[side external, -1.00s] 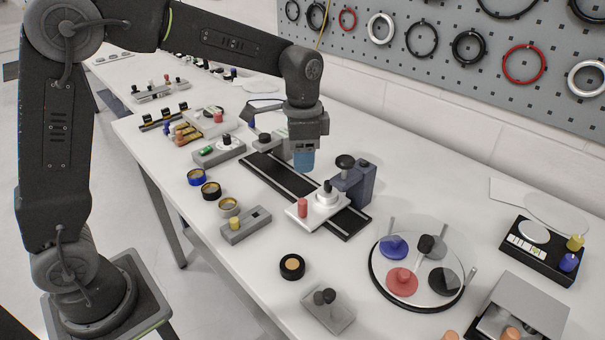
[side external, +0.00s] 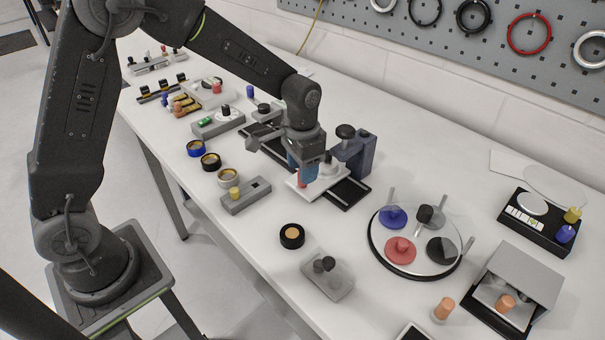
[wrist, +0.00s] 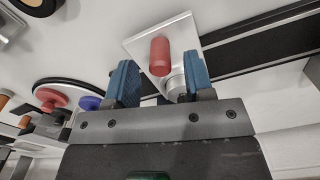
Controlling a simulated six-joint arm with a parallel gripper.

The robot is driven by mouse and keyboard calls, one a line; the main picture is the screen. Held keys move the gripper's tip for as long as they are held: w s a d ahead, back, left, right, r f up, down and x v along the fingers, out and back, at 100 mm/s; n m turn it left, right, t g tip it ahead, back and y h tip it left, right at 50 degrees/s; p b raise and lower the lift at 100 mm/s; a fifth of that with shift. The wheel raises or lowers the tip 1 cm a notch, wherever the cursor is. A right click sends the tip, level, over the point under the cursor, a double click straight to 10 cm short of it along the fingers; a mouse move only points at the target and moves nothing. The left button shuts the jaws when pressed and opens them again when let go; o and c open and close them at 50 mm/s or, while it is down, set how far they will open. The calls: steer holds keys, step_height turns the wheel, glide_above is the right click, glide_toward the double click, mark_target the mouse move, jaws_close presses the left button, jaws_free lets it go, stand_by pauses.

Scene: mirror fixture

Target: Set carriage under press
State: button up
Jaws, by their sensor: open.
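The carriage is a white plate (side external: 329,182) with a red upright peg (side external: 300,180) and a pale round part, sitting on a black rail (side external: 349,194). The press (side external: 358,152), a dark blue-grey block with a black knob, stands beside the rail, to the right of the peg. My gripper (side external: 302,175) is low over the carriage at the peg, partly hiding the plate. In the wrist view my open gripper (wrist: 160,80) has a blue finger on each side of the red peg (wrist: 160,57), with gaps; the plate (wrist: 183,32) lies beyond. Whether the peg is fully between the pads in depth is unclear.
A turntable (side external: 416,268) with coloured discs stands right of the rail's front end. The rail runs back left behind my gripper.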

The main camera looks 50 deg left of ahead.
steer(key=shift+f, duration=1.2)
steer(key=shift+c, duration=0.4)
jaws_close()
